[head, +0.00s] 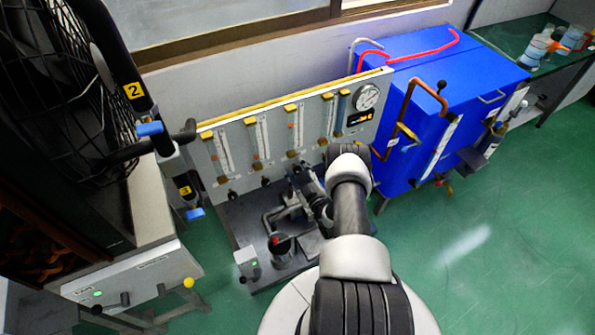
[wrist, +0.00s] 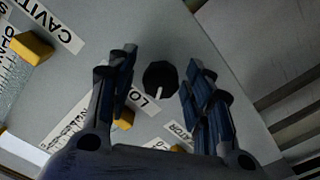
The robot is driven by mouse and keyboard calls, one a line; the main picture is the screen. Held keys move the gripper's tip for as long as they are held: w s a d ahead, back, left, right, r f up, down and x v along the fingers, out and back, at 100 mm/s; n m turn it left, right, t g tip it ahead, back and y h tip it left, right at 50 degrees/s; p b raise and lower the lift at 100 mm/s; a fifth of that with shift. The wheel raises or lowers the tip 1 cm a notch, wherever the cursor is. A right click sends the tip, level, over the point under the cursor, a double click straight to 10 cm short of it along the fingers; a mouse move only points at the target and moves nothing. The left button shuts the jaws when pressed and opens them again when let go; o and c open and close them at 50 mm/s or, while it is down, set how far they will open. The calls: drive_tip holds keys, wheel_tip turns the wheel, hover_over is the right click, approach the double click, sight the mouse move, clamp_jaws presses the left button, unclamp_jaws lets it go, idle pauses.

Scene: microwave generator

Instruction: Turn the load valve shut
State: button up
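In the wrist view a round black knob (wrist: 160,76) with a white pointer line sits on the grey panel. A white label (wrist: 147,97) beside it starts with "LO"; the rest is hidden. My gripper (wrist: 160,60) is open, with one dark finger on each side of the knob in the picture. I see panel surface between the knob and both fingers, and no contact shows. In the head view the flowmeter panel (head: 208,160) stands behind my arm, which hides part of its lower right; I cannot make out the gripper's fingers clearly there.
A yellow block (wrist: 32,47) and a "CAVIT..." label (wrist: 47,25) are on the panel at left. In the head view, pipework (head: 275,218) stands below the panel, a blue cabinet (head: 445,75) with copper pipe is at right, and green floor (head: 500,220) is clear.

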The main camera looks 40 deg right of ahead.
drive_tip(key=c, duration=1)
drive_tip(key=m, duration=0.5)
drive_tip(key=shift+m, duration=0.3)
drive_tip(key=m, duration=0.5)
drive_tip(key=shift+d, duration=0.15)
drive_tip(key=m, duration=0.7)
drive_tip(key=shift+s+f+m, duration=0.1)
drive_tip(key=shift+m, duration=0.2)
drive_tip(key=m, duration=0.6)
drive_tip(key=shift+f+m, duration=0.1)
drive_tip(key=shift+m, duration=0.3)
